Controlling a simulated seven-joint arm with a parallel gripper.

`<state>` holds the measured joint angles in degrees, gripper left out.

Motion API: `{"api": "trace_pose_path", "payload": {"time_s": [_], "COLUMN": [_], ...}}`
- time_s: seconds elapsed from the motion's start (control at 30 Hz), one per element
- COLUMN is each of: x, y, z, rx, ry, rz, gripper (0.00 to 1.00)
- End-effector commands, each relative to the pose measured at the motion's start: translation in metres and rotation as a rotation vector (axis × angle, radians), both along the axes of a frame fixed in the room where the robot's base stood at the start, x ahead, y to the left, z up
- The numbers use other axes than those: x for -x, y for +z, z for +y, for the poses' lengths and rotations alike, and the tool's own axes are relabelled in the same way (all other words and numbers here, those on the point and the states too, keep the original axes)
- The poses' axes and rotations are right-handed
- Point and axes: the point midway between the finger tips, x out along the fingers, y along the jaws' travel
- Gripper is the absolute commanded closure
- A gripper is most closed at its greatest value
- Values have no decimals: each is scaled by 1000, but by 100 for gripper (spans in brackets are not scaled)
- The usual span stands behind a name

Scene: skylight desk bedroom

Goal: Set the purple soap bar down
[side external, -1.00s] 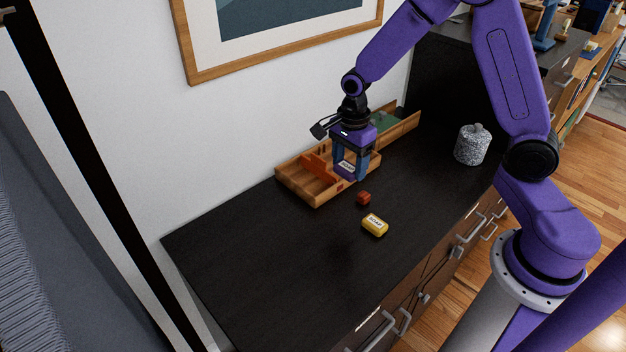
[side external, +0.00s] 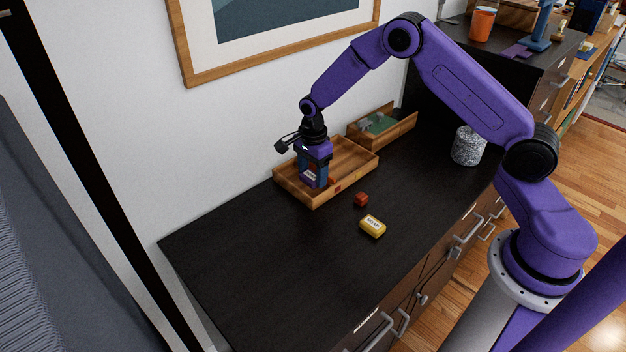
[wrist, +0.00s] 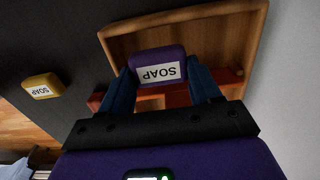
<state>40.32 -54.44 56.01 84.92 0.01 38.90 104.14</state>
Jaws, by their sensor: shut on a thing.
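The purple soap bar (wrist: 158,54) with a white "SOAP" label is between the two blue fingers of my gripper (wrist: 162,76) in the wrist view. My gripper is shut on it. In the side view my gripper (side external: 314,183) is at the left end of the wooden tray (side external: 358,178), pointing down, and the soap's label (side external: 311,176) shows between the fingers. The soap is over or inside the tray; I cannot tell whether it touches the floor. A red-brown divider (wrist: 178,99) crosses the tray close to the soap and fingers in the wrist view.
A yellow soap bar (side external: 372,226) and a small red-brown cube (side external: 361,199) lie on the dark dresser top in front of the tray. A second wooden box (side external: 394,134) stands behind, and a speckled jar (side external: 467,147) at right. The dresser's left part is clear.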

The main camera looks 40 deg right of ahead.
Motion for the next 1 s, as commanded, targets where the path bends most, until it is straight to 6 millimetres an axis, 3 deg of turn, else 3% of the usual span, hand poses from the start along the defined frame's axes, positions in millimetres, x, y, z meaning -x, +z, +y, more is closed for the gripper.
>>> {"api": "trace_pose_path", "payload": {"time_s": [0.2,0.63,0.67,1.0], "x": [2,2,2,2], "y": [-26,-31,-31,-29], "z": [0,0,0,0], "rx": [1,1,0,1], "ry": [-1,0,0,-1], "rz": [3,2,2,4], "gripper": [73,73,27,26]}}
